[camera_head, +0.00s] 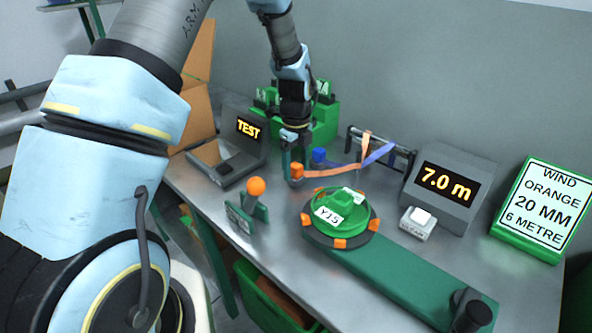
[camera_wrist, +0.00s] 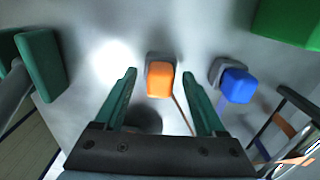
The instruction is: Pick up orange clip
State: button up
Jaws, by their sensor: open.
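The orange clip (camera_head: 297,172) stands on the metal table, on the end of an orange webbing strip (camera_head: 335,174). In the wrist view the orange clip (camera_wrist: 160,78) lies ahead of and between my fingertips, with a grey base behind its orange block. My gripper (camera_wrist: 159,80) is open and its two green fingers are empty. In the head view my gripper (camera_head: 290,158) hangs right at the orange clip, one finger on its left; contact cannot be told. A blue clip (camera_head: 319,155) stands close beside it on the right, also in the wrist view (camera_wrist: 236,85).
A green reel marked Y15 (camera_head: 343,212) sits on a turntable in front. An orange-knobbed lever (camera_head: 256,187) stands at the near left.

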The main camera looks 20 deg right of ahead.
grip_shut()
dwell(0.5)
